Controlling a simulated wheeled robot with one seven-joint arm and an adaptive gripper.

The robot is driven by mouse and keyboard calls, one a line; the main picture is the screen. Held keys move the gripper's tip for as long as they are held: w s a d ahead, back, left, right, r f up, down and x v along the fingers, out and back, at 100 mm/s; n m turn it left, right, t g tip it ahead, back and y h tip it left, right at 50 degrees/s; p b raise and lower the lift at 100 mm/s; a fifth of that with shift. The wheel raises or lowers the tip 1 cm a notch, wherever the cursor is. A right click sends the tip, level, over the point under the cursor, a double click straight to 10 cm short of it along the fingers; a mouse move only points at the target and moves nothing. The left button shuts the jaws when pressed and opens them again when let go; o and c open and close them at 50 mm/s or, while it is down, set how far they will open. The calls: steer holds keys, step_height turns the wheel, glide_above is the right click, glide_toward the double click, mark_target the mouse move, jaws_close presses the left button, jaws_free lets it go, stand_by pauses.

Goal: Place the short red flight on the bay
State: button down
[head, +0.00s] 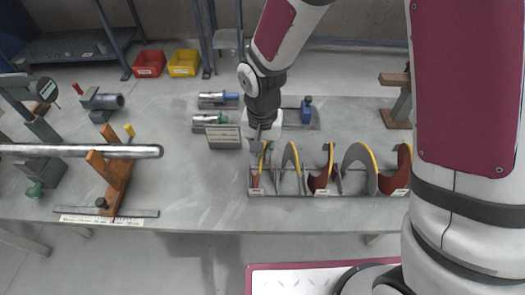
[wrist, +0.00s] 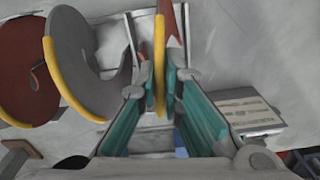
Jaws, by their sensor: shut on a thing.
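My gripper (head: 262,138) points down at the left end of a grey rack (head: 290,195) on the table. In the wrist view its teal-padded fingers (wrist: 161,82) are shut on a thin flight with a yellow edge (wrist: 160,45). Some red face shows beside that edge, so it looks like the short red flight (head: 257,178). It stands on edge at the rack's left end; whether it touches the rack is unclear. The fingers hide part of it. I cannot tell which part is the bay.
Several other red and grey yellow-edged flights, such as the grey one (head: 291,165), stand to the right in the rack. A sign block (head: 223,137) is close left. The table between is clear.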

steer(key=c, duration=1.7)
jaws_free()
step_height(320, 180, up, 12)
steer(key=s+d+r+t, duration=0.2)
steer(key=s+d+r, duration=0.2)
steer(key=d+r, duration=0.6)
steer(key=shift+s+d+r+n+t, duration=0.4)
steer(key=shift+s+d+r, duration=0.5)
steer(key=shift+s+d, duration=0.8)
steer(key=shift+s+d+r+n+t, duration=0.45)
steer(key=shift+s+d+r, duration=0.55)
steer(key=shift+s, duration=1.25)
steer(key=shift+s+d+r+n+t, duration=0.25)
steer(key=shift+s+d+r+t, duration=0.4)
steer(key=shift+s+d, duration=1.15)
steer(key=shift+s+a+r, duration=0.1)
steer(key=shift+s+a, duration=0.1)
steer(key=shift+a, duration=0.05)
